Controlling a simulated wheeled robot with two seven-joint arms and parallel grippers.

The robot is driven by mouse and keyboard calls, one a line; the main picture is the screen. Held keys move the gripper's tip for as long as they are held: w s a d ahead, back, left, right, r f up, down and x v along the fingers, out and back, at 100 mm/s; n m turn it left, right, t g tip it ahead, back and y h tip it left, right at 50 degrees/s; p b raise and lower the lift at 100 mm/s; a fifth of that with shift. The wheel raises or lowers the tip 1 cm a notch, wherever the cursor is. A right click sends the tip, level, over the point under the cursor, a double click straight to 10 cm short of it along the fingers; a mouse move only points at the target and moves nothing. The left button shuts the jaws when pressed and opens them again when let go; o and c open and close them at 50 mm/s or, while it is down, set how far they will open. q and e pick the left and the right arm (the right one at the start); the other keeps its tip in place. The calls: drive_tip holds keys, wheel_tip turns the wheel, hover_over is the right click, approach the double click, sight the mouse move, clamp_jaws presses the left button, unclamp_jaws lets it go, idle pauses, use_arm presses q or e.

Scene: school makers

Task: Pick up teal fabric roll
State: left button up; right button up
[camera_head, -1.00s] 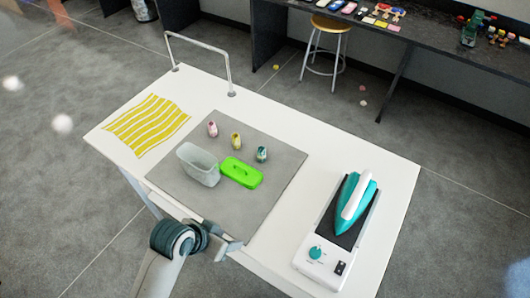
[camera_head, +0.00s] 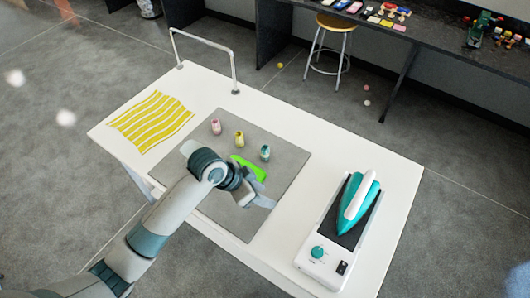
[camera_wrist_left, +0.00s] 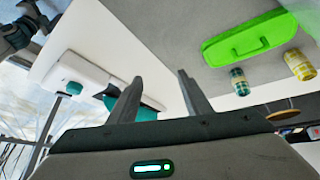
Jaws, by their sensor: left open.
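The teal fabric roll (camera_head: 265,153) stands on the grey mat (camera_head: 287,160), at the right end of a row with a yellow roll (camera_head: 239,138) and a pink roll (camera_head: 216,127). My left gripper (camera_wrist_left: 160,88) is open and empty. In the head view it is above the mat (camera_head: 262,197), on the near side of the teal roll and apart from it. Part of a dark arm shows at the wrist view's upper left; its jaws are unclear.
A yellow striped cloth (camera_head: 150,122) lies at the left.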

use_arm(q)
drive_tip(key=w+a+r+m, duration=0.1)
drive_tip(key=w+a+r, duration=0.1)
drive_tip(key=w+r, duration=0.4)
drive_tip(key=w+a+r+m+g+y, duration=0.1)
drive_tip(key=w+a+r+m, duration=0.1)
drive_tip(key=w+r, duration=0.5)
drive_tip(key=w+a, duration=0.1)
drive_tip(key=w, duration=0.4)
drive_tip(key=shift+w+a+m+y, duration=0.25)
drive_tip(key=shift+w+m+y, duration=0.05)
drive_tip(key=shift+w, duration=0.05)
drive_tip(key=shift+f, duration=0.1)
drive_tip(key=b, duration=1)
approach(265, 146)
drive_tip(key=x, duration=0.5)
drive_tip(key=shift+w, duration=0.1)
